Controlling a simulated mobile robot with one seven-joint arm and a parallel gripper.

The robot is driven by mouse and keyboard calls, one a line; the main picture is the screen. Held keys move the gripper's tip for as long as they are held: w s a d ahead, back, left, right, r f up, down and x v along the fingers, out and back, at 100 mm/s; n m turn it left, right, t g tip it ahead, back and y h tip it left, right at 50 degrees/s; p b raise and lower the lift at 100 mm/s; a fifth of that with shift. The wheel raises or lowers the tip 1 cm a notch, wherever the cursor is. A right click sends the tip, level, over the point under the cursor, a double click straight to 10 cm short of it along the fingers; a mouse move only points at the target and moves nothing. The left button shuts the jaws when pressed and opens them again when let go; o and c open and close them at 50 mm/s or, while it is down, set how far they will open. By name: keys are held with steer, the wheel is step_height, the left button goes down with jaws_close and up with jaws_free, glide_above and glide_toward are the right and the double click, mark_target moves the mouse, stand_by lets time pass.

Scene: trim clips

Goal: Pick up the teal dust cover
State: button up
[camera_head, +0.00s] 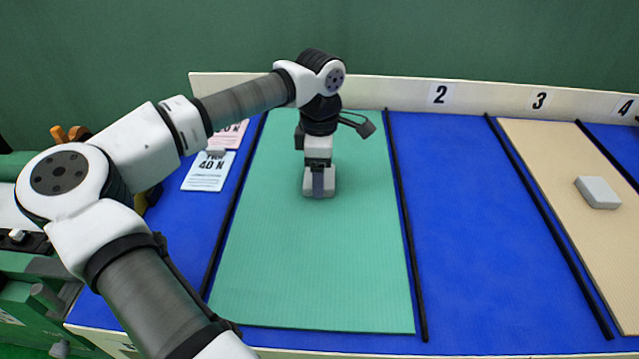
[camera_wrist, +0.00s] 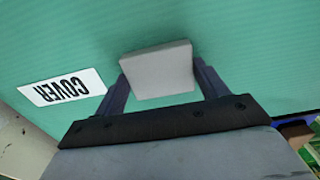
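The teal dust cover (camera_head: 310,270) lies flat as a long ribbed sheet in the left lane. It also shows in the wrist view (camera_wrist: 265,50), with a white label reading COVER (camera_wrist: 62,87) at its edge. A pale grey block (camera_head: 307,184) sits on its far half. My gripper (camera_head: 318,185) points down over this block. In the wrist view the block (camera_wrist: 158,70) lies between my two fingers, close against both. I cannot tell whether they press on it. The head view shows one finger in front of the block, and the far finger is hidden.
Black strips (camera_head: 405,220) divide the blue table (camera_head: 455,220) into lanes marked 2, 3 and 4. A beige sheet (camera_head: 570,240) in lane 3 carries a similar grey block (camera_head: 598,192). Lane 2 is clear.

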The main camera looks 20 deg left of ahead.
steer(key=c, duration=0.5)
